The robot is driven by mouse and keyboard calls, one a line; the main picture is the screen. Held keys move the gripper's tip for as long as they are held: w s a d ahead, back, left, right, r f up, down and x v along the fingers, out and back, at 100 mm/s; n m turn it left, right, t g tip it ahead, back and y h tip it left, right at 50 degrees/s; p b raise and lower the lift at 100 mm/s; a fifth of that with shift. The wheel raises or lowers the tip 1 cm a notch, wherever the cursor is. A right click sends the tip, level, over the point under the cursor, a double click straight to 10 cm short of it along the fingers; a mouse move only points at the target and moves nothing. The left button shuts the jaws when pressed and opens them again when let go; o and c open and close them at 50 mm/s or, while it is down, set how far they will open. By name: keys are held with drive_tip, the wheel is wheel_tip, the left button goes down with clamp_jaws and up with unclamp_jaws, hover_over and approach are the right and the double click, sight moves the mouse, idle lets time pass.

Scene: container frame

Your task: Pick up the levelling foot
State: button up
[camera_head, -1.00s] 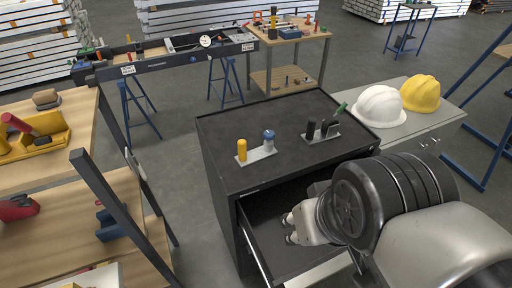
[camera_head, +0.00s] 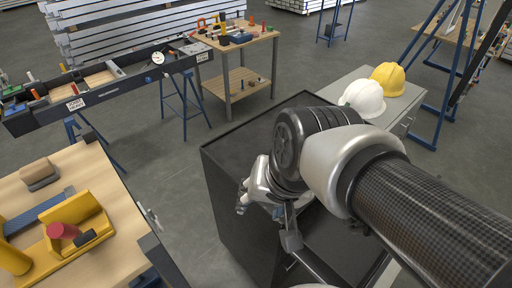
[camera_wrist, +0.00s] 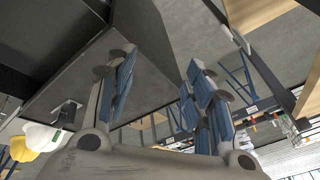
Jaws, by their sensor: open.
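I cannot make out a levelling foot in either view. My gripper (camera_wrist: 160,57) is open in the wrist view, with its two blue-padded fingers apart and nothing visible between them. In the head view my gripper (camera_head: 263,212) is over the black cabinet (camera_head: 228,150), and my wrist and forearm cover much of the cabinet top. The items on that top are hidden, apart from a small bluish patch by the gripper that I cannot identify.
A white hard hat (camera_head: 363,98) and a yellow hard hat (camera_head: 387,79) sit on a grey cabinet (camera_head: 342,88) behind my arm. A wooden bench (camera_head: 100,180) with a yellow tool is at the left. A tool table (camera_head: 262,38) stands behind. Grey floor lies between.

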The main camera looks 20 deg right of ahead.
drive_tip(key=w+d+f+m+p, duration=0.2)
drive_tip(key=w+d+m+p, duration=0.85)
drive_tip(key=m, duration=0.95)
drive_tip(key=w+d+f+m+b, duration=0.1)
drive_tip(key=w+f+m+b, duration=0.1)
drive_tip(key=w+f, duration=0.1)
drive_tip(key=w+d+f+m+b, duration=0.1)
drive_tip(key=w+f+m+b, duration=0.1)
drive_tip(key=f, duration=0.4)
drive_tip(key=w+d+f+m+b, duration=0.2)
drive_tip(key=w+f+m, duration=0.1)
drive_tip(key=w+f, duration=0.2)
drive_tip(key=shift+f, duration=0.25)
drive_tip(key=shift+s+b+x, duration=0.2)
drive_tip(key=shift+b+x, duration=1.65)
drive_tip(key=shift+x, duration=1.15)
drive_tip(key=shift+c, duration=0.6)
clamp_jaws()
drive_tip(key=shift+r+y, duration=0.1)
drive_tip(key=shift+y, duration=0.2)
